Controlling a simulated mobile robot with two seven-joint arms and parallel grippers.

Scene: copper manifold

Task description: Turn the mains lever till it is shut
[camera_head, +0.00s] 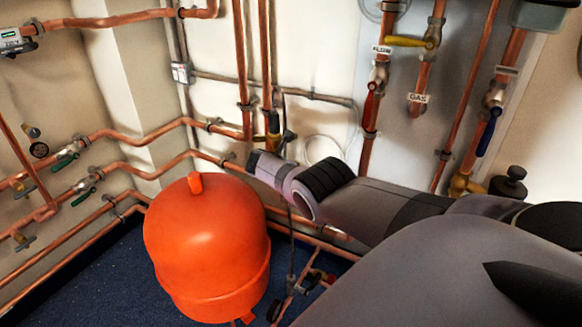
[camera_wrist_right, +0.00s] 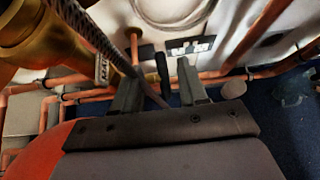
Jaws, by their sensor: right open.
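A brass valve (camera_head: 273,124) with a black lever (camera_head: 287,138) sits on the copper pipe in the back corner. I take this lever to be the mains lever; a small tag on the brass body (camera_wrist_right: 35,38) is only partly legible. In the right wrist view the dark lever (camera_wrist_right: 162,70) stands between the two open fingers of my right gripper (camera_wrist_right: 160,88), and I cannot tell whether either finger touches it. In the head view my right gripper (camera_head: 262,168) is just below the valve, its fingertips mostly hidden. My left gripper is not in view.
An orange tank (camera_head: 207,245) stands on the floor beside and below my right gripper. Valves with red (camera_head: 370,106), yellow (camera_head: 408,41) and blue (camera_head: 487,132) levers are on the right. Green-levered valves (camera_head: 66,160) sit on the left wall. Copper pipes run along both walls.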

